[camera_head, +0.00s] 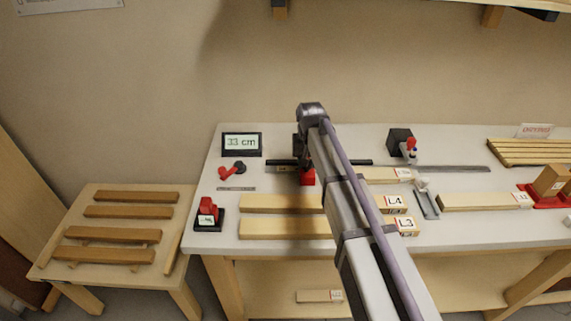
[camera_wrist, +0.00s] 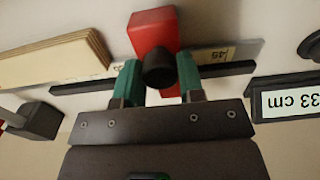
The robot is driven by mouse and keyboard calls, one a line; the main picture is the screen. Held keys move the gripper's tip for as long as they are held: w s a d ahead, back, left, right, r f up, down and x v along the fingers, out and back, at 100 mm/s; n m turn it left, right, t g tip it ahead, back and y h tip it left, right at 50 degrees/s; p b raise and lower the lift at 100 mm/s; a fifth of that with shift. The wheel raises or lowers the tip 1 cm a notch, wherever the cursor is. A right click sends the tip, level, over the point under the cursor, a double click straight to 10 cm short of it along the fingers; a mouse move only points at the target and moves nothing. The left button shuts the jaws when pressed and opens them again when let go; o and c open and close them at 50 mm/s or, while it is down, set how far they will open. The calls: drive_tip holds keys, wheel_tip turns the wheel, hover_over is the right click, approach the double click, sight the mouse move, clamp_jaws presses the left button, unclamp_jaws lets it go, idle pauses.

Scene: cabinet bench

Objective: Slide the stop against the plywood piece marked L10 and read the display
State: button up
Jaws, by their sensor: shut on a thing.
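The red stop (camera_head: 308,178) sits on the dark rail with a ruler strip, near the bench's back. In the wrist view the stop (camera_wrist: 150,32) has a black knob, and my gripper (camera_wrist: 158,82) is shut on it with green fingertips either side. A pale plywood piece (camera_head: 380,174) lies by the rail right of the stop; its label is too small to read. It seems to be the plywood (camera_wrist: 55,58) left in the wrist view, with a small gap to the stop. The display (camera_head: 241,143) reads 33 cm. My arm hides part of the rail.
Pieces marked L4 (camera_head: 394,203) and L3 (camera_head: 407,225) lie in front of the rail, partly behind my arm. A clamp-like metal tool (camera_head: 426,198) stands to their right. A red and black device (camera_head: 208,213) sits at the bench's left edge. A slatted side table (camera_head: 88,190) stands left.

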drive_tip(key=shift+d, duration=0.25)
drive_tip(key=shift+w+d, duration=0.1)
drive_tip(key=shift+d, duration=2.35)
drive_tip(key=o, duration=0.8)
drive_tip(key=shift+c, duration=0.2)
wheel_tip(320, 180, up, 9)
drive_tip(key=p, duration=0.9)
drive_tip(key=s+d, duration=0.4)
drive_tip(key=s, duration=0.8)
drive_tip(key=s+d, duration=0.4)
drive_tip(key=s, duration=0.9)
drive_tip(key=shift+d+f+m, duration=0.15)
drive_tip(key=shift+f+m, duration=0.1)
drive_tip(key=shift+m, duration=0.05)
